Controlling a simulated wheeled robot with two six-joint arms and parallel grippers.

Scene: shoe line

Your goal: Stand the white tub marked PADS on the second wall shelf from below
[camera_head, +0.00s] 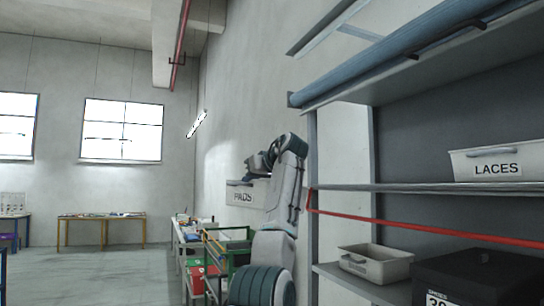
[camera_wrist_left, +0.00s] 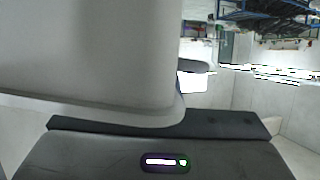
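The white tub marked PADS (camera_head: 242,196) hangs in the air left of the shelving, label facing me in the head view. My left gripper (camera_head: 259,172) is at its upper edge and appears shut on it. In the left wrist view a pale smooth wall of the tub (camera_wrist_left: 90,50) fills the upper left, close against the dark gripper body. The fingertips are hidden there. The wall shelving is on the right: a shelf (camera_head: 400,187) bears a tub marked LACES, and a lower shelf (camera_head: 345,278) is below it. My right gripper is not in view.
The LACES tub (camera_head: 497,160) stands at the right; the shelf left of it is bare. A red bar (camera_head: 420,228) slants across the shelving front. A pale tub (camera_head: 375,263) and a black box (camera_head: 480,278) occupy the lower shelf. A blue roll (camera_head: 400,55) lies above.

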